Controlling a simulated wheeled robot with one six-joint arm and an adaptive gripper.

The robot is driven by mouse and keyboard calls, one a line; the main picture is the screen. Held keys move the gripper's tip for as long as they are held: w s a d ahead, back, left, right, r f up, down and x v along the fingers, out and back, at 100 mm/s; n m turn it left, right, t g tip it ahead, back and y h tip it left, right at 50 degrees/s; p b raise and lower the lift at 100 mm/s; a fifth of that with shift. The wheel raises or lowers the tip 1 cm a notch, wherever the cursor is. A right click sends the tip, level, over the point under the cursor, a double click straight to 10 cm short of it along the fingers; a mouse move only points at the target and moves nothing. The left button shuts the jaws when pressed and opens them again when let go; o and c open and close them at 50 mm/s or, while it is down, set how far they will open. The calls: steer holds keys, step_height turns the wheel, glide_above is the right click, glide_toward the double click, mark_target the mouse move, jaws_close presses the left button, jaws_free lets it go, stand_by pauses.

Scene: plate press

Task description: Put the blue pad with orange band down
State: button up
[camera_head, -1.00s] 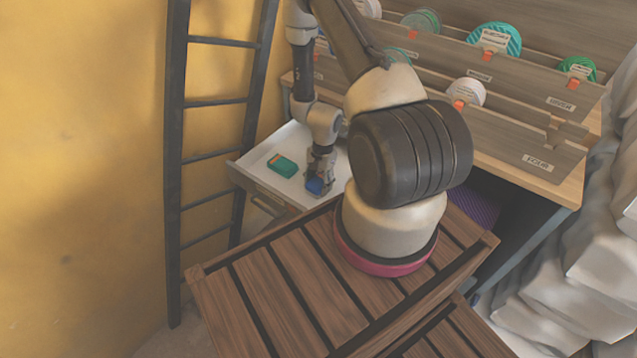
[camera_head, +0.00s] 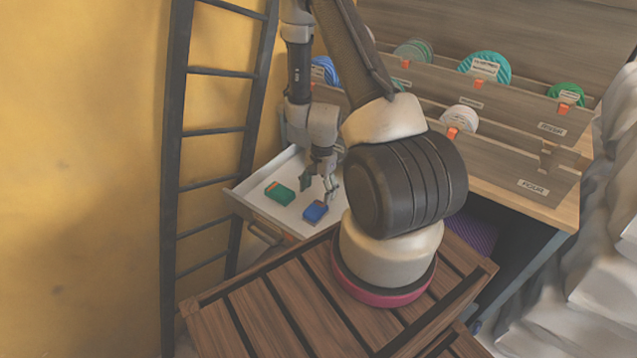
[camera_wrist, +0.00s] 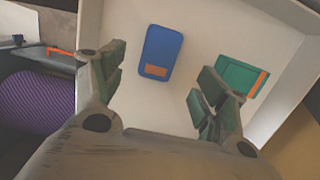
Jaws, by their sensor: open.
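The blue pad with an orange band (camera_head: 315,212) lies flat on the white floor of an open drawer (camera_head: 290,222). In the wrist view the blue pad (camera_wrist: 161,52) sits between and beyond my fingers, apart from both. My gripper (camera_head: 319,183) is open and empty, just above and behind the pad; its spread fingers also show in the wrist view (camera_wrist: 155,85). A green pad with an orange band (camera_head: 280,193) lies in the same drawer to the left of the blue pad, and in the wrist view it (camera_wrist: 240,77) is partly behind the right finger.
A slatted wooden crate (camera_head: 280,290) stands in front of the drawer. A dark ladder (camera_head: 208,130) leans by the yellow wall at left. Labelled wooden racks (camera_head: 500,160) with round discs stand on the bench at right. A purple ribbed thing (camera_wrist: 40,108) lies beside the drawer.

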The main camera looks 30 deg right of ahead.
step_height(320, 180, up, 3)
step_height(320, 180, up, 14)
steer(key=f+n+t, duration=0.1)
steer(key=n, duration=0.2)
glide_above(319, 205)
steer(key=w+a, duration=0.2)
step_height(319, 205, up, 11)
steer(key=s+a+n+t, duration=0.1)
steer(key=s+a+n, duration=0.1)
steer(key=n, duration=0.1)
steer(key=s+r+n+t+h, duration=0.1)
steer(key=s+r+n, duration=0.7)
steer(key=s+r, duration=0.9)
steer(key=shift+a+r+t+h, duration=0.3)
steer(key=shift+a+r+t, duration=0.15)
steer(key=shift+t, duration=0.45)
steer(key=shift+o, duration=0.4)
steer(key=shift+s, duration=0.1)
